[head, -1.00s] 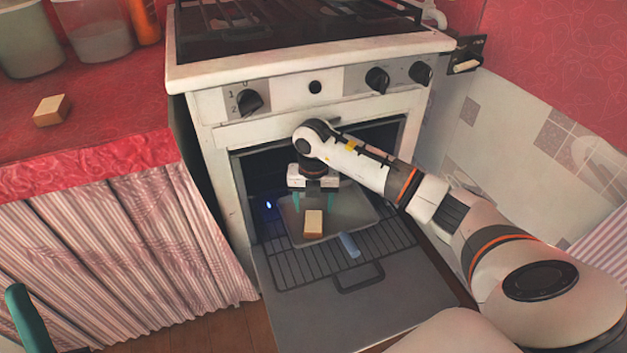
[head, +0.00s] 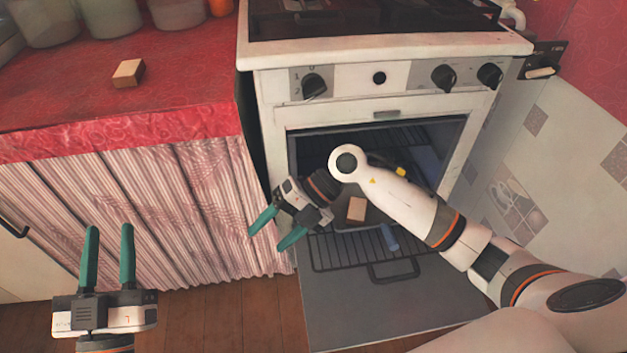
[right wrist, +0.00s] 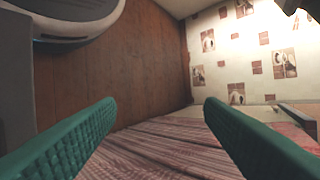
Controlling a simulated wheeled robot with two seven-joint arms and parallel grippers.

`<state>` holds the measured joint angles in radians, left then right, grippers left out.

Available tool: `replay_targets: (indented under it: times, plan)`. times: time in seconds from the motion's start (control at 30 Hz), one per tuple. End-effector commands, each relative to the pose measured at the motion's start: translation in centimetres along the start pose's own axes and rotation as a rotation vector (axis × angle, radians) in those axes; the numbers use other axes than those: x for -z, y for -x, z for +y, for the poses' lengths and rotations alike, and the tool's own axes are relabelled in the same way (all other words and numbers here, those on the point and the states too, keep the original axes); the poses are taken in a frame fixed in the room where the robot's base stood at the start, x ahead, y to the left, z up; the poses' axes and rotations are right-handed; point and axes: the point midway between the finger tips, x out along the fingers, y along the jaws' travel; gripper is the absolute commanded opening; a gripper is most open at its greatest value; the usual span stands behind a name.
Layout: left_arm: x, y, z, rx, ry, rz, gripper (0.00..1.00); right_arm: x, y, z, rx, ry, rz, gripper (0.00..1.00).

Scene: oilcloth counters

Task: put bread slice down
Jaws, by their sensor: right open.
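A bread slice (head: 357,209) lies on the dark baking tray (head: 374,217) in the open oven, on the wire rack. A second bread slice (head: 128,73) lies on the red counter at the upper left. My right gripper (head: 270,231) is open and empty, to the left of the tray and apart from the bread. Its green fingers also show spread with nothing between them in the right wrist view (right wrist: 160,108). My left gripper (head: 108,240) is open and empty at the lower left, in front of the striped curtain. My right forearm hides part of the oven and tray.
The oven door (head: 385,305) hangs open with the wire rack (head: 330,250) reaching out over it. A blue object (head: 389,237) lies at the tray's front right. Jars stand at the back of the red counter (head: 60,105).

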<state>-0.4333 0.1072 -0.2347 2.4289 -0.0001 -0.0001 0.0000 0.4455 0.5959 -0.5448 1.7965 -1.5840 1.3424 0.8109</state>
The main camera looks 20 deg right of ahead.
Motion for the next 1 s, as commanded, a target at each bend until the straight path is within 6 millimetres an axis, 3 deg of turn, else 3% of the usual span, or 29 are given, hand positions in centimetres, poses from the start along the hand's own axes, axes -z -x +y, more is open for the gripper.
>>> replay_targets:
  times: [0.03, 0.13, 0.2, 0.3, 0.4, 0.5, 0.7, 1.0]
  plan:
    - [0.0, 0.0, 0.0, 0.0, 0.0, 0.0, 0.36, -3.3, -1.9, -3.6, 0.223, 0.026, -0.068, 0.63]
    - [0.0, 0.0, 0.0, 0.0, 0.0, 0.0, 0.36, -8.1, -1.0, -10.6, 0.682, 0.008, -0.124, 0.63]
    - [0.0, 0.0, 0.0, 0.0, 0.0, 0.0, 0.36, -9.9, 1.6, -14.0, 0.981, -0.071, -0.114, 0.63]
    - [0.0, 0.0, 0.0, 0.001, 0.0, 0.0, 0.36, -10.4, 6.6, -15.9, 1.351, -0.269, -0.048, 0.63]
    - [0.0, 0.0, 0.0, 0.001, 0.001, -0.001, 0.36, -9.4, 10.6, -14.8, 1.606, -0.53, 0.048, 0.63]
    - [0.0, 0.0, 0.0, 0.001, 0.001, -0.001, 0.36, -8.5, 12.6, -12.3, 1.74, -0.782, 0.129, 0.63]
    - [0.0, 0.0, 0.0, 0.001, 0.001, -0.002, 0.36, -8.1, 13.2, -9.0, 1.801, -1.077, 0.195, 0.63]
    - [-0.1, 0.0, 0.0, 0.0, 0.0, -0.002, 0.36, -8.0, 13.2, -8.7, 1.8, -1.112, 0.2, 0.63]
